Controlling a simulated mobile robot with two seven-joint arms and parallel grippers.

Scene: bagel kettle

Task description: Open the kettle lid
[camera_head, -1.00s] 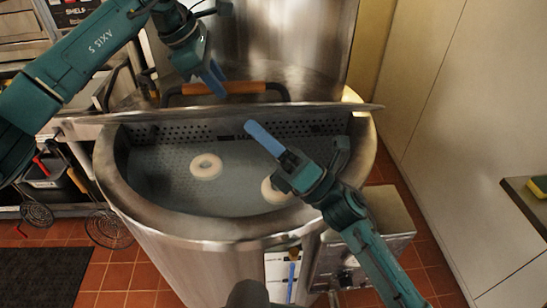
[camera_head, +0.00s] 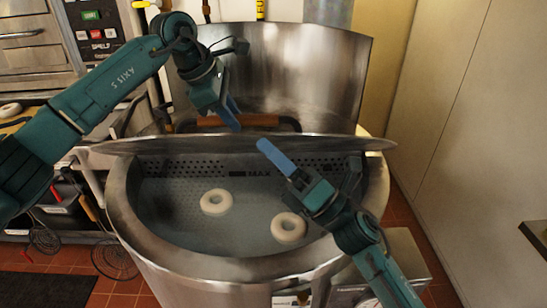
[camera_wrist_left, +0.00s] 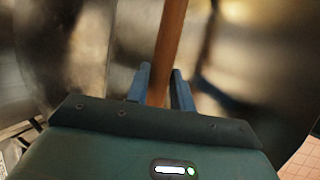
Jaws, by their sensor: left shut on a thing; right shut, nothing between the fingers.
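The large round steel kettle (camera_head: 225,268) fills the middle of the head view, its basin open towards me. Its lid (camera_head: 137,146) stands raised across the basin, seen nearly edge-on. The lid's wooden handle (camera_head: 262,120) shows behind the lid's upper edge. My left gripper (camera_head: 234,118) is at the handle's left part. In the left wrist view the wooden bar (camera_wrist_left: 170,45) runs between the two blue fingers (camera_wrist_left: 160,88), which are shut on it. My right gripper (camera_head: 262,143) is shut and empty, its blue fingertips near the lid edge above the basin; contact is unclear.
Two pale bagels (camera_head: 216,202) and (camera_head: 289,228) lie in the basin. A tall curved steel panel (camera_head: 320,70) stands behind the lid. A cream cabinet wall (camera_head: 460,130) is at the right, with a mat (camera_head: 45,286) on the tiled floor at lower left.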

